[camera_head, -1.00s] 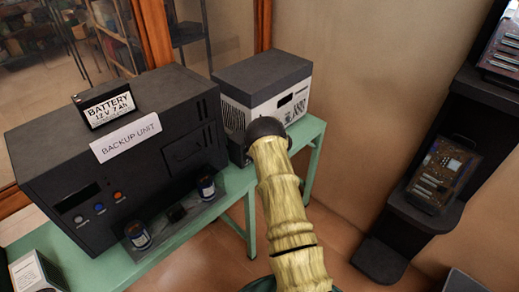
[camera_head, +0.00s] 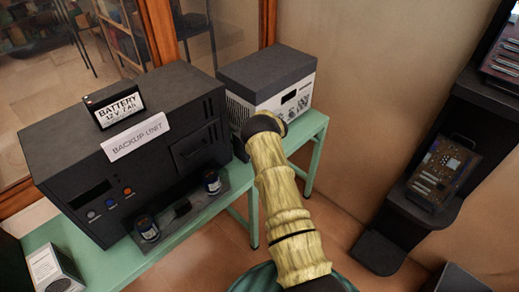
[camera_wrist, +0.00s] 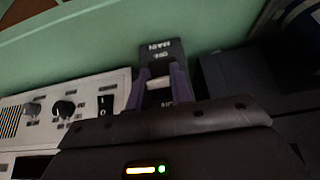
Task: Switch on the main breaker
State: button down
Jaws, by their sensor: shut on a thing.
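The main breaker (camera_wrist: 158,48) shows in the wrist view as a small dark block with upside-down labels MAIN, OFF and ON. Its pale lever (camera_wrist: 158,83) sits between the OFF and ON labels; I cannot tell which position it is in. My gripper (camera_wrist: 157,76) has its two purple fingers on either side of the lever, shut on it. The breaker and my fingers are hidden there.
A battery (camera_head: 117,106) and a BACKUP UNIT sign (camera_head: 138,137) are on the backup unit. A green table (camera_head: 95,262) carries the equipment. In the wrist view a white panel with knobs (camera_wrist: 45,120) is at left. A dark shelf (camera_head: 450,110) stands at right.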

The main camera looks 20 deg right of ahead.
jog(key=c, duration=1.4)
grip_release()
jog(key=shift+w, duration=0.2)
jog(key=shift+o, duration=0.8)
jog(key=shift+a+f, duration=0.1)
jog(key=shift+a, duration=0.2)
jog(key=shift+s+d, duration=0.15)
jog(key=shift+d, duration=0.2)
jog(key=shift+s+d+r, duration=0.1)
jog(key=shift+r, duration=0.3)
jog(key=a+b+v, duration=0.1)
jog(key=b+v, duration=0.3)
jog(key=v, duration=1.2)
jog(key=s+a+r+m+t+h, duration=0.1)
jog(key=a+r+m+t+h, duration=0.1)
jog(key=r, duration=0.4)
jog(key=s+a+r+m+t+h, duration=0.1)
jog(key=s+a+r+m+t, duration=0.15)
jog(key=r, duration=0.25)
jog(key=s+a+g, duration=0.3)
jog(key=s+a, duration=0.4)
jog(key=s, duration=0.6)
jog(key=s+a+g, duration=0.4)
jog(key=s+a, duration=0.4)
jog(key=s, duration=0.6)
jog(key=shift+a+f+y, duration=0.3)
jog(key=shift+y, duration=0.1)
